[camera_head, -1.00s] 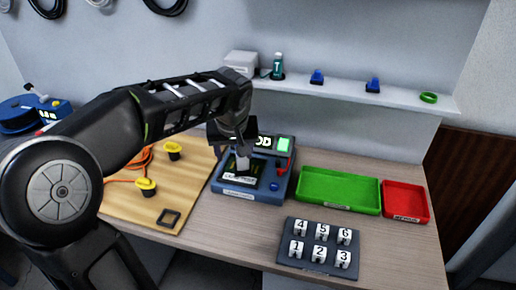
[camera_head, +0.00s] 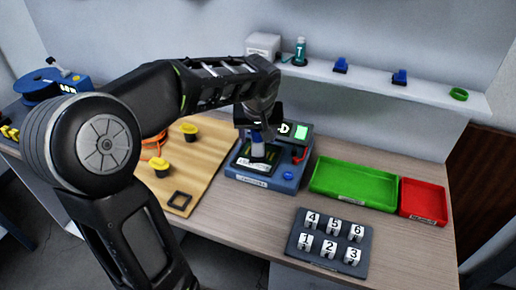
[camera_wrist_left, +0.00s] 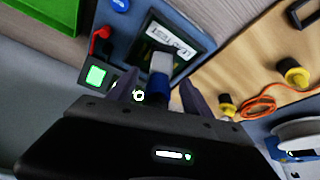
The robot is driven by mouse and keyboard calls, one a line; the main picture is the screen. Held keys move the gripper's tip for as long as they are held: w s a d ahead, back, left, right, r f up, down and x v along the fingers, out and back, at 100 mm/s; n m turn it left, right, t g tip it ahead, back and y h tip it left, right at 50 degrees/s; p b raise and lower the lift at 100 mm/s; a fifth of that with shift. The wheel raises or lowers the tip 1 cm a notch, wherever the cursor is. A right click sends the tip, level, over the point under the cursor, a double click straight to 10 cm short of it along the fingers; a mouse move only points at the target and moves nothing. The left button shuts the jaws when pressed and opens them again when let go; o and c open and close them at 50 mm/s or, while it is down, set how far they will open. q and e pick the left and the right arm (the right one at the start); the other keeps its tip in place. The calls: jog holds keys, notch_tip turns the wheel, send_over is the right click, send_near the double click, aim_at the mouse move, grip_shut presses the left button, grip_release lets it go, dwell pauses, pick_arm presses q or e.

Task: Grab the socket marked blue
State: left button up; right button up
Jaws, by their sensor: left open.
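A small piece with a white end and a blue end (camera_head: 257,146) stands at the dark screen area of the blue tester (camera_head: 262,181). In the left wrist view the same piece (camera_wrist_left: 160,64) sits between the spread fingers of my left gripper (camera_wrist_left: 158,88), its blue end toward the palm. My left gripper (camera_head: 258,130) is open above the tester; I cannot tell whether a finger touches the piece. Two other blue pieces (camera_head: 341,66) (camera_head: 400,77) stand on the wall shelf. No readable mark shows on any of them. My right gripper is not in view.
A green tray (camera_head: 352,187) and a red tray (camera_head: 424,201) lie right of the tester. A dark rack (camera_head: 296,243) of numbered white blocks is in front. A wooden board (camera_head: 207,196) with yellow-topped pieces (camera_head: 188,130) (camera_head: 159,166) and orange cable lies left.

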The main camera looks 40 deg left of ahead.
aim_at(258, 141)
pick_arm(q)
jog(key=shift+p+x, duration=0.6)
jog(key=shift+x, duration=2)
jog(key=shift+s, duration=0.1)
jog(key=shift+c, duration=0.6)
grip_shut()
